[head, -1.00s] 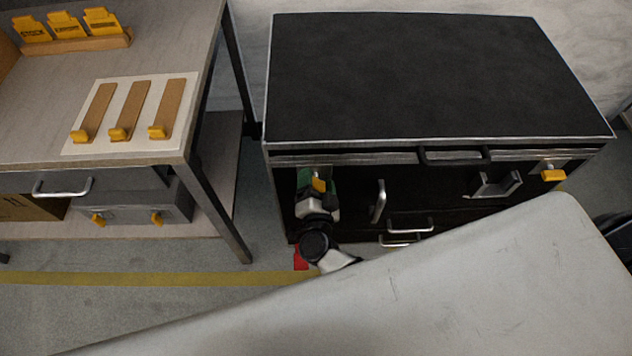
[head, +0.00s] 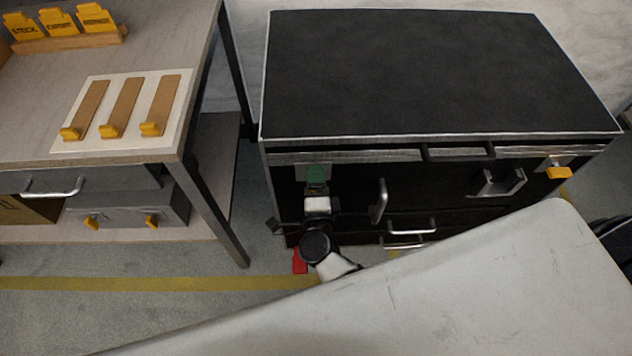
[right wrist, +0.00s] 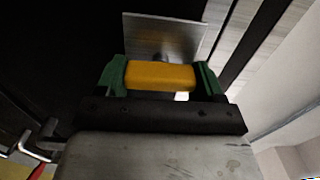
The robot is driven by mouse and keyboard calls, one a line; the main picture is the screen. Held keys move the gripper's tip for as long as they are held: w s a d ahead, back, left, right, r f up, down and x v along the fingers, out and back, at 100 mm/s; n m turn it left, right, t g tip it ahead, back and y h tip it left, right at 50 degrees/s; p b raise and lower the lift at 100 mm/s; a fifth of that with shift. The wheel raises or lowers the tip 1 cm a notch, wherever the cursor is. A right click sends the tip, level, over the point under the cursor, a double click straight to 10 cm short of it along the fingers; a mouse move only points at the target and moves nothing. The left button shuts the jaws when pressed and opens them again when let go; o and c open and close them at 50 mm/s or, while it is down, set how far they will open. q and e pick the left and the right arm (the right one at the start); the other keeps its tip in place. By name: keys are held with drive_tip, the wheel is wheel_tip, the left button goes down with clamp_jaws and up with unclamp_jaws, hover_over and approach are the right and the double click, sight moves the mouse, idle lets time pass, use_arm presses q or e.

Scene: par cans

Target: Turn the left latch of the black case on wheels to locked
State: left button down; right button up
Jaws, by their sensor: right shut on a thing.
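The black case (head: 430,75) stands to the right of the workbench, its front facing me. Its left latch has a yellow handle (right wrist: 160,76) on a metal plate (right wrist: 165,38), seen in the right wrist view. My right gripper (head: 317,178) is at the upper left of the case front. In the right wrist view its green fingers (right wrist: 160,78) are shut on the yellow handle, one at each end. In the head view the gripper hides this handle. The case's right latch (head: 559,172) has a yellow handle, untouched. My left gripper is not in view.
The case front also has an upright handle (head: 379,201), drawer pulls (head: 411,224) and a bracket (head: 499,183). The workbench (head: 30,90) at left holds a pale board (head: 62,141) with wooden strips and yellow cards on a stand. A small red part (head: 300,262) shows low beside my arm.

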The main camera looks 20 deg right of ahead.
drive_tip(key=shift+f, duration=0.1)
idle(0.5)
drive_tip(key=o, duration=0.9)
drive_tip(key=shift+o, duration=0.2)
drive_tip(key=shift+s, duration=0.15)
drive_tip(key=v, duration=1)
drive_tip(key=shift+s, duration=0.3)
drive_tip(key=shift+a, duration=0.1)
